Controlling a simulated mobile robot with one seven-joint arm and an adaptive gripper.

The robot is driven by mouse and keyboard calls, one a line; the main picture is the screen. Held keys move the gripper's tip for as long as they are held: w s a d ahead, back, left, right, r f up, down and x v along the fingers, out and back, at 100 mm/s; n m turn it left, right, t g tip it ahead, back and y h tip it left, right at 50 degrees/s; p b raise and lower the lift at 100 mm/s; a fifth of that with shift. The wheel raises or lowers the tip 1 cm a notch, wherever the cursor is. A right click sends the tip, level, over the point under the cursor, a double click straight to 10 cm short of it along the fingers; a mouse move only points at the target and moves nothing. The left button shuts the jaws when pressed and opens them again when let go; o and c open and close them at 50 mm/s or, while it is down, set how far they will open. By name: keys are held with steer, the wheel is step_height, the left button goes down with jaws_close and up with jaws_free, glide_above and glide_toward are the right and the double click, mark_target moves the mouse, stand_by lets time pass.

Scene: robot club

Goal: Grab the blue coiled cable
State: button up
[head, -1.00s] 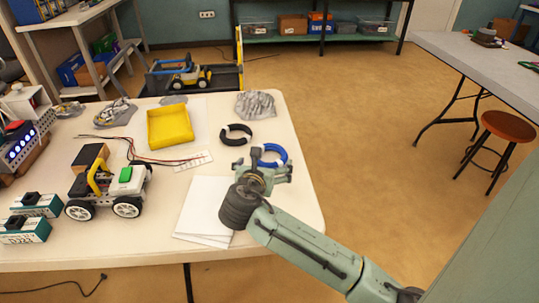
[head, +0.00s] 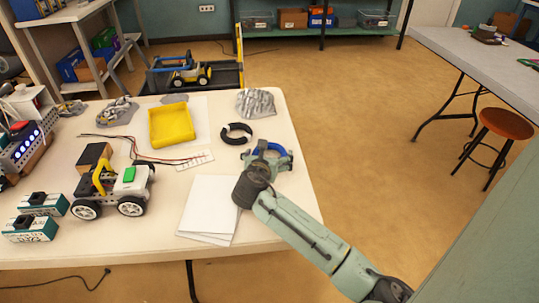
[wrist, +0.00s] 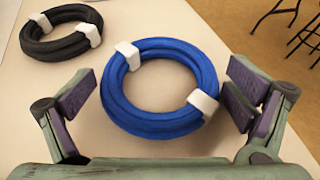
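The blue coiled cable (wrist: 118,103) lies flat on the white table, with two white ties around it. In the wrist view it sits between the two open fingers of my gripper (wrist: 165,105), with a gap on each side. In the head view my gripper (head: 268,160) is over the cable near the table's right edge. There the gripper hides most of the blue coil (head: 262,147), and only its far part shows. I cannot tell the exact height of the fingers above the table.
A black coiled cable (head: 228,138) lies just behind and left; it also shows in the wrist view (wrist: 52,47). White papers (head: 207,213), a yellow tray (head: 171,142) and a wheeled robot (head: 108,190) are further left. The table (head: 300,190) ends close on the right.

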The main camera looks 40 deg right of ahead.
steer(key=c, duration=0.7)
steer(key=shift+r, duration=0.15)
